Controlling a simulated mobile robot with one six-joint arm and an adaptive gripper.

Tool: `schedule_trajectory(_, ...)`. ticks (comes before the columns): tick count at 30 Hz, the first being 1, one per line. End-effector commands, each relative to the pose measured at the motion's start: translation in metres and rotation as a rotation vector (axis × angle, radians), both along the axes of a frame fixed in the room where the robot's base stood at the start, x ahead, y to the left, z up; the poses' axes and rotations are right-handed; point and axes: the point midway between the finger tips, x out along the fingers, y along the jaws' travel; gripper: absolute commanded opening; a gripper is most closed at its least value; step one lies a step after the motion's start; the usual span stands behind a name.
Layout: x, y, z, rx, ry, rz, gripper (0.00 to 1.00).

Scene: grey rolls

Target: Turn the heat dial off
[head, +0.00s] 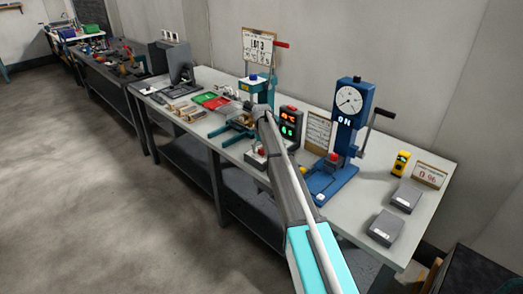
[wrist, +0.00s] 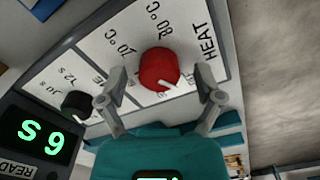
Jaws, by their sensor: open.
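The red heat dial (wrist: 159,68) is a round knob on a white panel (wrist: 125,50) marked HEAT, with temperature marks around it, 80°C among them. A short white pointer mark shows at the knob's lower right edge in the wrist view. My gripper (wrist: 161,76) is open, with one finger on the left and one on the right of the knob. Gaps show between the fingers and the knob, and whether either touches it I cannot tell. In the head view my arm hides the dial and the gripper tips.
A black dial (wrist: 77,104) with seconds marks sits left of the red one. A dark display (wrist: 38,140) with green characters stands beside the panel. On the bench (head: 390,240) are a teal press (head: 257,86), a blue press (head: 347,120) with a gauge, and grey boxes (head: 386,227).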

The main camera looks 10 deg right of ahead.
Motion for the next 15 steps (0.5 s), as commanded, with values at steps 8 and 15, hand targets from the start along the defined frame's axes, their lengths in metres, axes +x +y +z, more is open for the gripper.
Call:
schedule_trajectory(8,0.0,-0.0001,0.0,0.0,0.0,-0.004,0.85)
schedule_trajectory(15,0.0,-0.0001,0.0,0.0,0.0,-0.054,0.85)
